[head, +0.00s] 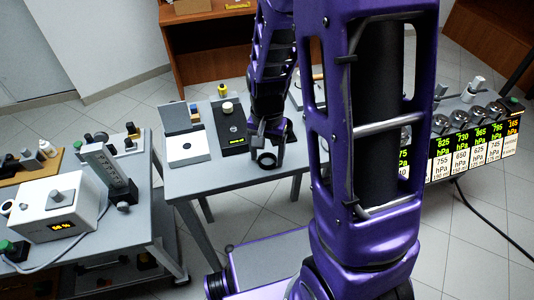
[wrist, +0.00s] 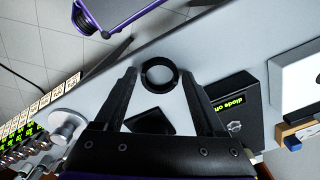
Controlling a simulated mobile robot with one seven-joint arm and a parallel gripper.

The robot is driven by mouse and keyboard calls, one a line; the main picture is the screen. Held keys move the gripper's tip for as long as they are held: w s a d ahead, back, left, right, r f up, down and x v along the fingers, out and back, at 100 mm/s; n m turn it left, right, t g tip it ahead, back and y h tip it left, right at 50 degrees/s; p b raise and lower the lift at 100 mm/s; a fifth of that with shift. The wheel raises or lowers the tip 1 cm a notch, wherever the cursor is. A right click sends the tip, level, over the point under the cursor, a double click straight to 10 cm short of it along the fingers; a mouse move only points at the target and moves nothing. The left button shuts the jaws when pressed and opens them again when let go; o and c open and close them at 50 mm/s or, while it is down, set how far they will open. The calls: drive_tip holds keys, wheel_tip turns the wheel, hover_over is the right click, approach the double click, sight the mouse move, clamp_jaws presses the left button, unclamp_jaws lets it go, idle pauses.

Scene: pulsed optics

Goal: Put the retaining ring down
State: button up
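The retaining ring is a black ring (wrist: 160,74), and it appears to lie flat on the grey table top close to the table's edge. In the head view the ring (head: 267,160) shows just below my gripper (head: 268,143). In the wrist view my gripper (wrist: 159,72) is open, with one finger on either side of the ring. A narrow strip of table shows between the ring and each fingertip, so the fingers look apart from it. The ring's height relative to the fingertips is hard to tell.
A black device with a lit green display (head: 229,124) and a white-and-grey box (head: 186,145) stand left of the ring. A dark flat piece (wrist: 150,121) lies between the fingers' bases. A side bench (head: 150,205) with instruments is at left, and labelled gauges (head: 460,120) are at right.

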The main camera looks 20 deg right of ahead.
sight(267, 161)
drive_tip(key=shift+o, duration=1)
wheel_tip(267, 161, up, 12)
drive_tip(key=p, duration=0.3)
drive_tip(key=shift+r, duration=0.25)
